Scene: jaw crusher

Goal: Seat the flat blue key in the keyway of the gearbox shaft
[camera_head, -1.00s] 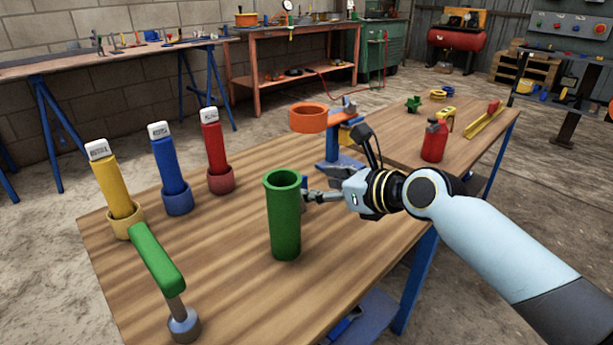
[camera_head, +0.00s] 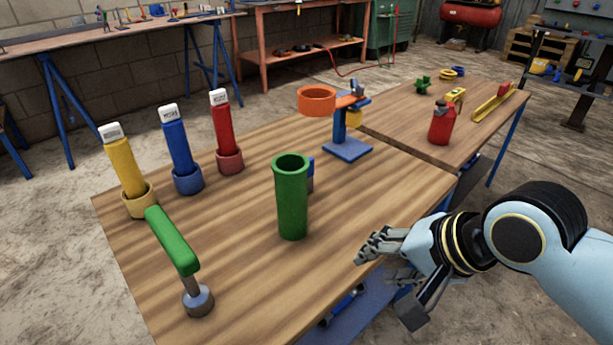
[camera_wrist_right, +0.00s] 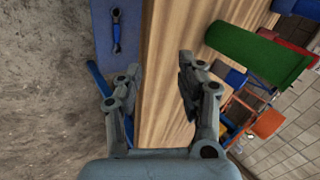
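No flat blue key or gearbox shaft with a keyway can be made out for certain. A small blue piece (camera_head: 311,174) stands partly hidden behind the green open-topped cylinder (camera_head: 292,205) on the wooden table. The cylinder lies at the upper right of the wrist view (camera_wrist_right: 255,50), with a blue patch (camera_wrist_right: 236,78) beside it. My right gripper (camera_head: 376,262) is to the right of the cylinder, by the table's right edge, apart from it. In the wrist view its fingers (camera_wrist_right: 160,75) are spread and empty, with table edge behind them. My left gripper is out of view.
Yellow, blue (camera_head: 178,148) and red (camera_head: 224,130) labelled cylinders stand in cups at the back left. A green-handled lever (camera_head: 175,242) is front left. An orange ring (camera_head: 317,100) sits on a blue stand (camera_head: 347,148). A blue-handled tool (camera_head: 342,306) lies on the lower shelf.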

